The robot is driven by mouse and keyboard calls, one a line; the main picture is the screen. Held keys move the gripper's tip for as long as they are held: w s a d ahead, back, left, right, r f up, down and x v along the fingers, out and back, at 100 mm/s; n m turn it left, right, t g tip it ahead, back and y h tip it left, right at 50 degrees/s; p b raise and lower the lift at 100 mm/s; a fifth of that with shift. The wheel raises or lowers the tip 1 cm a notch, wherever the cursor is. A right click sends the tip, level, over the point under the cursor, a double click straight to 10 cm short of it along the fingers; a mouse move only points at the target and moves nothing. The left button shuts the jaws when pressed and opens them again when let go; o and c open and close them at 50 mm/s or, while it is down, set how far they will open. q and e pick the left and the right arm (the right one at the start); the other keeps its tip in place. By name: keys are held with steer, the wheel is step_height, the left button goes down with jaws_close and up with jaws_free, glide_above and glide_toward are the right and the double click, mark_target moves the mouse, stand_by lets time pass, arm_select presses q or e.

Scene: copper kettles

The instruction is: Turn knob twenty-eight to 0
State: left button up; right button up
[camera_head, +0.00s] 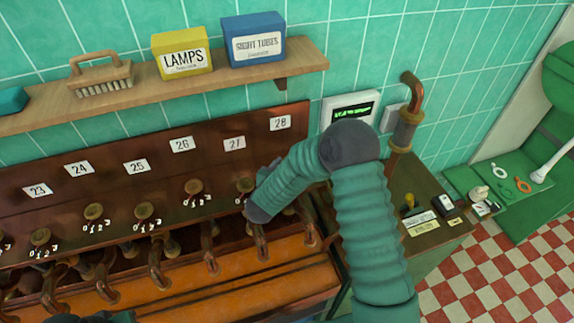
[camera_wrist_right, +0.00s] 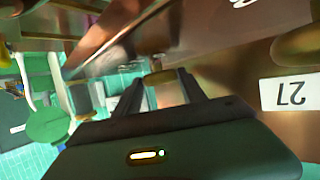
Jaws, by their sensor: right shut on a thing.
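In the head view, the label 28 (camera_head: 280,122) is at the right end of the brown panel (camera_head: 215,160). The knob below it is hidden behind my bent right arm. In the right wrist view, my right gripper (camera_wrist_right: 165,84) is shut on a small brass knob (camera_wrist_right: 166,92), both fingers around it. The upside-down label 27 (camera_wrist_right: 288,92) stands to the right there, which fits the held knob being twenty-eight. Its pointer and scale cannot be read. The right fingers are hidden in the head view. My left gripper is not in view.
Knob 27 (camera_head: 244,185) sits close left of my right wrist, with knob 26 (camera_head: 194,187) beyond it. Copper pipes (camera_head: 210,250) stand below the panel. A wooden shelf (camera_head: 220,78) runs above it. A small lit display (camera_head: 352,112) is on the wall at right.

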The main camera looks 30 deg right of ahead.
steer(key=o, duration=1.1)
steer(key=shift+w+r, duration=0.1)
steer(key=shift+r, duration=0.1)
steer(key=shift+o, duration=1.3)
steer(key=shift+a, duration=0.1)
steer(key=shift+f, duration=0.1)
steer(key=shift+s+a, duration=0.3)
steer(key=shift+s, duration=0.05)
steer(key=b+v, duration=0.2)
steer(key=v, duration=1.4)
steer(key=shift+b, duration=0.35)
steer(key=shift+w, duration=0.1)
